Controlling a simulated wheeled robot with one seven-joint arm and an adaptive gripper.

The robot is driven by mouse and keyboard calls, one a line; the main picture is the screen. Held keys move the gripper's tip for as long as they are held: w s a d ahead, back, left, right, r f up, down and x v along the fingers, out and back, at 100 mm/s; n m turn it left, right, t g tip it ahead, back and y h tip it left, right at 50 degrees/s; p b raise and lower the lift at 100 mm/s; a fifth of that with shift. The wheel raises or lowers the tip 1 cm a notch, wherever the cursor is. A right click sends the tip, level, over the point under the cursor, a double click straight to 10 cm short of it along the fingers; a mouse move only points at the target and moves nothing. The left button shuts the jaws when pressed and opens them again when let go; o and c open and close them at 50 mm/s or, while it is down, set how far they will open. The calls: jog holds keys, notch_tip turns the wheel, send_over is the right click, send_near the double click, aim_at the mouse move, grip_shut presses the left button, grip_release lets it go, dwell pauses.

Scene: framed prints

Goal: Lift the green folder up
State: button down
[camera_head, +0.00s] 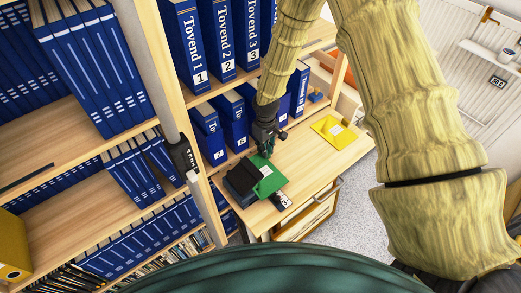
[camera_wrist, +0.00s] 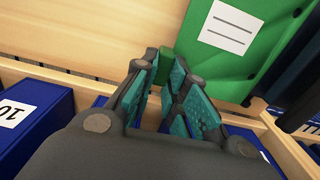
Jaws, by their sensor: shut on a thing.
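The green folder (camera_head: 268,183) with a white label is over the near left part of the wooden desk, beside and partly over a dark object. My gripper (camera_head: 264,153) is at the folder's far edge, shut on it. In the wrist view, the green folder (camera_wrist: 250,66) fills the upper right, its label up. My gripper (camera_wrist: 168,72) has its teal-padded fingers around a green part at the folder's left side. I cannot tell whether the folder touches what is under it.
A yellow folder (camera_head: 333,130) lies on the desk (camera_head: 310,160) to the right. A dark block (camera_head: 241,179) is left of the green folder, and a small dark device (camera_head: 281,200) is just in front. Shelves with several blue binders (camera_head: 235,122) stand behind and left.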

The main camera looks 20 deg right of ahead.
jog(key=shift+w+d, duration=0.2)
jog(key=shift+d, duration=0.3)
jog(key=shift+w+d, duration=0.2)
jog(key=shift+d, duration=0.25)
jog(key=c, duration=1.4)
grip_release()
jog(key=shift+d, duration=0.1)
jog(key=shift+o, duration=0.2)
notch_tip(320, 180, up, 12)
